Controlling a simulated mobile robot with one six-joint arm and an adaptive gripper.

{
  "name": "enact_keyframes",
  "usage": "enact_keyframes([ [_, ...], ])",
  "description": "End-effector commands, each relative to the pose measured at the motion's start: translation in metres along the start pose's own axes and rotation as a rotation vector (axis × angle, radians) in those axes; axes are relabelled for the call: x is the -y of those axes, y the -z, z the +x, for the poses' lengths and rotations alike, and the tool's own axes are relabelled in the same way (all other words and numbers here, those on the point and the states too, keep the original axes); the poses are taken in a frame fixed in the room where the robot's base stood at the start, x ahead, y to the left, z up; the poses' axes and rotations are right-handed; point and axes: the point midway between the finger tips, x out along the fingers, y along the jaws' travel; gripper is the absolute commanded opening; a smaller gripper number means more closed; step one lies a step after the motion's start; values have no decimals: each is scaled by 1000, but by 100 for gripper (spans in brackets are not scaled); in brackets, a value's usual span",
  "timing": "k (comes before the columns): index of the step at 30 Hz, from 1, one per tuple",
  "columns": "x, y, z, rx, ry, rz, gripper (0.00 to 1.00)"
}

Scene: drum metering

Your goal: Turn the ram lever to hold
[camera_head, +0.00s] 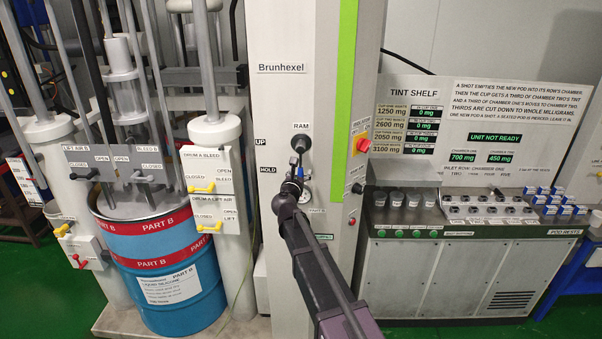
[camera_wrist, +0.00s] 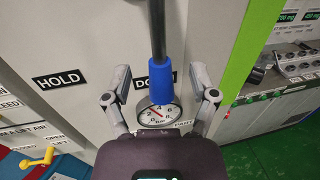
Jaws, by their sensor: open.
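The ram lever (camera_wrist: 158,30) is a dark rod with a blue grip (camera_wrist: 163,83). In the wrist view it hangs straight down over the DOWN label (camera_wrist: 141,82), which it partly covers. The HOLD label (camera_wrist: 59,79) is to its left. My gripper (camera_wrist: 161,74) is open, with one finger on each side of the blue grip and a gap visible on both sides. In the head view the lever's pivot (camera_head: 301,143) is under the RAM sign (camera_head: 301,126), and my gripper (camera_head: 293,174) hides much of the lever's lower end.
A round pressure gauge (camera_wrist: 159,114) is just below the grip. A red stop button (camera_head: 363,145) is right of the green stripe. The blue drum (camera_head: 195,292) with its yellow-handled valves stands left. The tint shelf bench (camera_head: 440,262) is at the right.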

Motion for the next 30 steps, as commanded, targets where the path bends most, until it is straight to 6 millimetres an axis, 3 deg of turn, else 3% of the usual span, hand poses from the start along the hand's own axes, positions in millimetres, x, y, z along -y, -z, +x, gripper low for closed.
enact_keyframes([
  [13,0,0,6,0,1,0,75],
  [18,0,0,6,0,1,0,24],
  [21,0,0,6,0,1,0,0],
  [30,2,0,7,-1,3,4,0],
])
